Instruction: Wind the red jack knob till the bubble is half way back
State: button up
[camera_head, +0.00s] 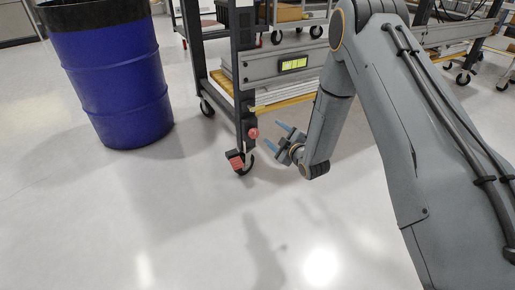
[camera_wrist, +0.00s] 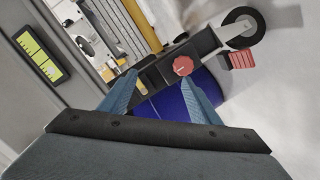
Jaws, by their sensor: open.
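The red jack knob (camera_head: 253,133) is a small round knob low on the dark corner post of a wheeled cart. In the wrist view the red knob (camera_wrist: 183,65) shows above the right finger, beyond the fingertips. My gripper (camera_head: 278,136) is open and empty, just right of the knob and apart from it. In the wrist view my gripper (camera_wrist: 157,78) has its two blue-grey fingers spread. A yellow-green level window (camera_head: 294,64) is set in the cart's grey front rail.
A caster wheel (camera_head: 244,163) with a red ribbed pedal (camera_head: 236,160) sits under the cart post. A blue drum (camera_head: 112,85) stands at the left. The floor in front is clear.

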jog(key=n+t+y+b, duration=0.1)
jog(key=n+y+b, duration=0.1)
jog(key=b, duration=0.1)
send_near(255, 135)
jog(key=b, duration=0.1)
jog(key=b+x, duration=0.3)
jog(key=x, duration=0.5)
jog(key=shift+b, duration=0.35)
jog(key=c, duration=1.1)
jog(key=shift+o, duration=0.2)
jog(key=shift+d, duration=0.1)
